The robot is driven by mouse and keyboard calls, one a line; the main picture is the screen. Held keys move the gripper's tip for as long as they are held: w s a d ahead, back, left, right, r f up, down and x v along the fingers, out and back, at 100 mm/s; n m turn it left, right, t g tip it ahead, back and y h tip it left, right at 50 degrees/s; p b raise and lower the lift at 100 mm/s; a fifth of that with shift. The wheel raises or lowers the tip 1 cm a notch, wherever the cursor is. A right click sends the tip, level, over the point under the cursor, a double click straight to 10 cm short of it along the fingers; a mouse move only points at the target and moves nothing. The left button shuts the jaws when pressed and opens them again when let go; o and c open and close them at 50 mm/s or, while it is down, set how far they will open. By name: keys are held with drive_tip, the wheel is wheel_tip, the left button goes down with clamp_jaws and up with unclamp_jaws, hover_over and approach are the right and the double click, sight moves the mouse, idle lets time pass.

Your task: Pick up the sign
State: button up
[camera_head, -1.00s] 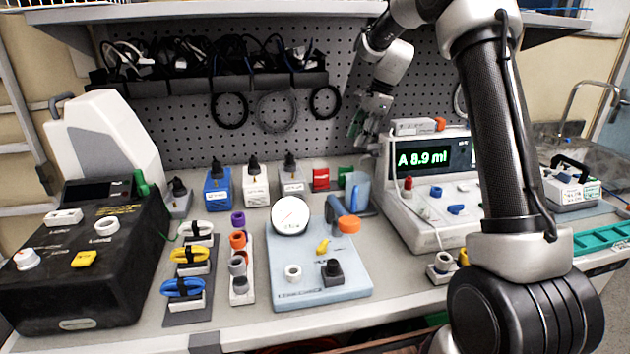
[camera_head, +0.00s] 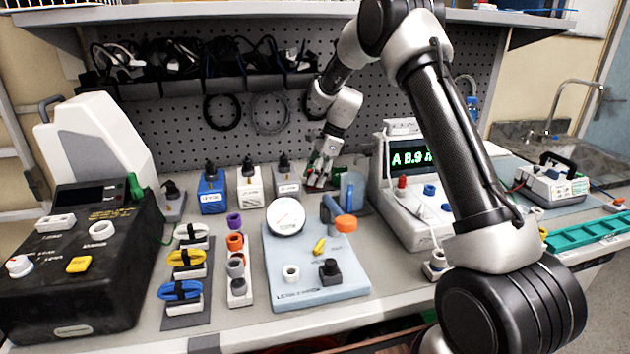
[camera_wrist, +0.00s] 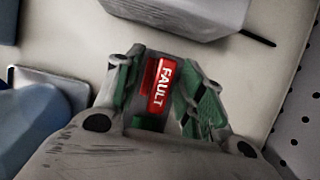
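The red sign (camera_wrist: 163,87) reads "FAULT" in white letters and shows between my fingers in the wrist view. My gripper (camera_wrist: 163,92) is open around it, with a green-padded finger on each side. Whether either pad touches the sign is hard to tell. In the head view my gripper (camera_head: 322,172) points down at the back of the bench, and it mostly hides the sign there.
A grey-labelled bottle-like block (camera_head: 286,180) stands just left of my gripper. A blue translucent holder (camera_head: 352,190) and the infusion pump (camera_head: 400,190) are to the right. The pegboard (camera_head: 250,140) rises close behind. The pale blue gauge board (camera_head: 315,265) lies in front.

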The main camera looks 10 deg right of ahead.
clamp_jaws()
drive_tip(key=shift+r, duration=0.1)
drive_tip(key=shift+r, duration=0.3)
wheel_tip(320, 180, up, 7)
drive_tip(key=shift+f, duration=0.2)
drive_tip(key=d, duration=1.8)
drive_tip(key=shift+f, duration=0.15)
